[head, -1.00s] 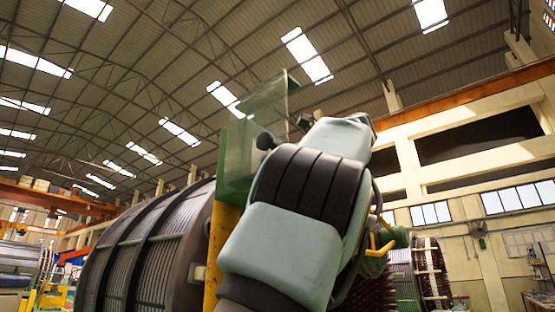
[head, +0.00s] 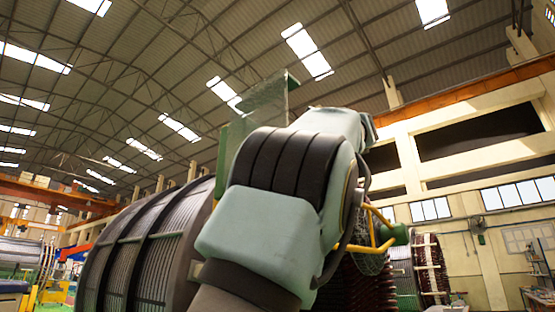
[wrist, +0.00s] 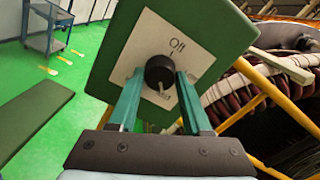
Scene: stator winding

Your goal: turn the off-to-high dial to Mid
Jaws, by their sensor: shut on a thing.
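The dial is a round black knob (wrist: 160,73) on a pale plate (wrist: 137,45) fixed to a green panel (wrist: 212,32), in the wrist view. The word "Off" and a small tick are on the plate above the knob. Other lettering below the knob is partly hidden, and I cannot read the dial's setting. My gripper (wrist: 158,78) has its two teal fingers on either side of the knob and is shut on it. In the head view my arm covers the dial and my fingers.
A large ribbed cylinder (head: 150,255) stands left of my arm in the head view. Yellow bars (head: 380,240) stand close on its right. The wrist view shows wound coils (wrist: 240,95) at right, a blue cart (wrist: 48,25) at upper left, and open green floor (wrist: 90,60).

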